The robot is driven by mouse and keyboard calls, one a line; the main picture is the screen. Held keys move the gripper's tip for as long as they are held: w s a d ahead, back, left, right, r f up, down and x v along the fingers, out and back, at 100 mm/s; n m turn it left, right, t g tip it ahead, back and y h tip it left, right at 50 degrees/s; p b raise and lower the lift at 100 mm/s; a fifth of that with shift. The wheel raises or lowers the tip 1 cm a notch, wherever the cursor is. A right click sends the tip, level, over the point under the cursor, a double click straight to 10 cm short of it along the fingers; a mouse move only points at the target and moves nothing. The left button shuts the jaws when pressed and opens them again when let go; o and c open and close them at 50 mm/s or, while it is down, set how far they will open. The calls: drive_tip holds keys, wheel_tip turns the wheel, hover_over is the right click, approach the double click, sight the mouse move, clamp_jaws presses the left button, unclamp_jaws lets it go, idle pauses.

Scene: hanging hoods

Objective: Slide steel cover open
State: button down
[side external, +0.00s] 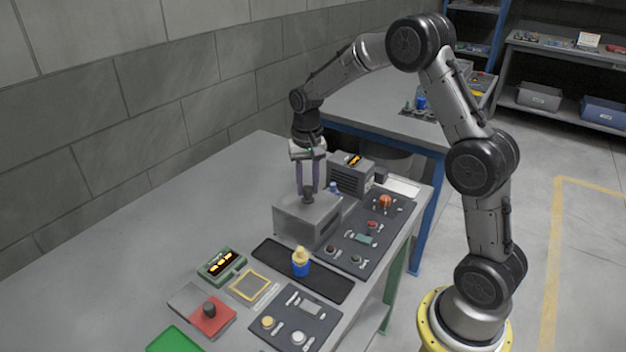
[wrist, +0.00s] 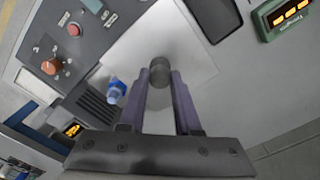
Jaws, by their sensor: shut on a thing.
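The steel cover (side external: 305,219) is a grey box-shaped hood with a dark round knob (side external: 308,194) on top. It stands on the table beside the dark control panel. In the wrist view the cover (wrist: 190,40) fills the middle as a pale flat top, with its knob (wrist: 159,72) between my fingers. My gripper (side external: 309,187) points straight down over the cover and is shut on the knob; it also shows in the wrist view (wrist: 160,80). What lies under the cover is hidden.
A dark strip (side external: 325,284) with a blue-and-yellow bottle (side external: 300,262) lies in front of the cover. A grey vented box (side external: 350,178) and a small blue item (side external: 334,187) stand behind it. A control panel (side external: 345,252) flanks its right. The table to the left is clear.

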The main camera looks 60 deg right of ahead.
drive_tip(key=shift+a+r, duration=0.1)
drive_tip(key=shift+a, duration=0.2)
drive_tip(key=c, duration=0.8)
unclamp_jaws()
drive_tip(key=shift+c, duration=0.2)
drive_tip(key=shift+o, duration=1.2)
drive_tip(key=shift+d, duration=0.1)
wheel_tip(320, 180, up, 14)
